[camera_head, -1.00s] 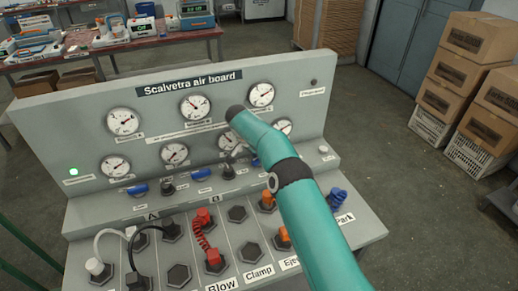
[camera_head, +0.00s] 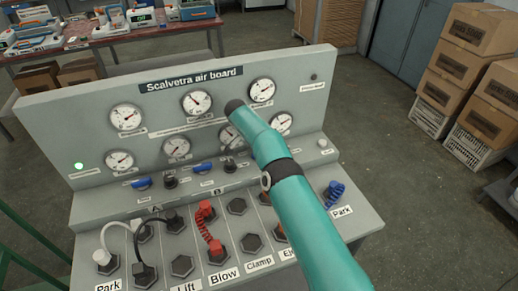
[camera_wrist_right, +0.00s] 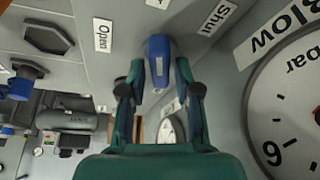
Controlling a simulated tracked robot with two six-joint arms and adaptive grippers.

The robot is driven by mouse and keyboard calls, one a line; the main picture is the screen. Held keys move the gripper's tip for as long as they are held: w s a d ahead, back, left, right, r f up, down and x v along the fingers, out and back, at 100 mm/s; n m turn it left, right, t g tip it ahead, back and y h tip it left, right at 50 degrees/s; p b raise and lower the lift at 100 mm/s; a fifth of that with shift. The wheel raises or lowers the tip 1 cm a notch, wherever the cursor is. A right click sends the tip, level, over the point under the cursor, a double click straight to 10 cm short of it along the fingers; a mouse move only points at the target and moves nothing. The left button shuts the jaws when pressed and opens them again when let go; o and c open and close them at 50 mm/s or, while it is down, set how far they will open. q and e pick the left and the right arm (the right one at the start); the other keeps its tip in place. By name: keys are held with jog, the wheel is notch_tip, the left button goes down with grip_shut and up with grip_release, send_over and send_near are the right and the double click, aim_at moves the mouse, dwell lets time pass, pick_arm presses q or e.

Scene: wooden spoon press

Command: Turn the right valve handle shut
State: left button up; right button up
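A blue valve handle (camera_wrist_right: 159,62) shows in the wrist view, between the two fingers of my right gripper (camera_wrist_right: 159,75). The fingers straddle it with what looks like a thin gap on each side, so the gripper looks open around it. An "Open" label (camera_wrist_right: 103,35) is left of the handle and a "Shut" label (camera_wrist_right: 217,18) is to its upper right. In the head view my teal right arm covers the board's right part, hiding the right valve handle and most of the gripper. Two other blue handles, left (camera_head: 142,184) and middle (camera_head: 203,167), are visible. My left gripper is not in view.
The grey air board (camera_head: 60,115) carries several gauges, close beside my right gripper in the wrist view. Red hose (camera_head: 207,228), black and white hoses, and a blue coil (camera_head: 335,192) occupy the lower panel. Cardboard boxes (camera_head: 455,85) stand at the right.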

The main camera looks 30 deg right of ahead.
jog(key=shift+o, duration=0.5)
jog(key=v, duration=1.2)
jog(key=shift+f, duration=0.1)
